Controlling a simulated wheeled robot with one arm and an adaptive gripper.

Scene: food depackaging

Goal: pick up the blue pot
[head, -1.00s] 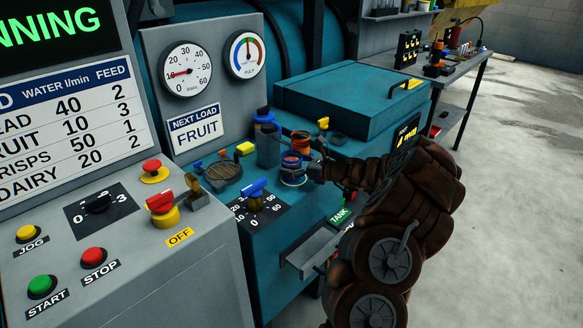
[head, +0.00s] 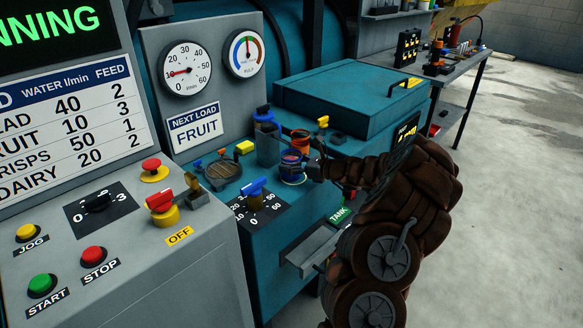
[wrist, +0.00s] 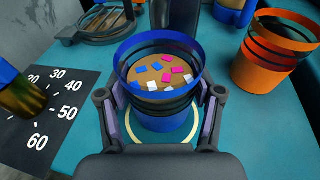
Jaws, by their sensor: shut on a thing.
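The blue pot (wrist: 160,120) stands upright on the teal surface in the wrist view, over a pale ring mark. It has a blue rim, dark bands and a brown inside with blue, pink and white bits. My gripper (wrist: 160,108) has one finger on each side of the pot and is shut on it. In the head view the blue pot (head: 292,172) is at the middle, with my gripper (head: 312,171) reaching it from the right. The gripper's fingers are small and partly hidden there.
An orange pot (wrist: 268,58) stands close on the right in the wrist view. A blue-handled dial (head: 254,190) is left of the pot. A round grate (head: 222,171) lies behind left. A teal lidded box (head: 350,95) stands behind.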

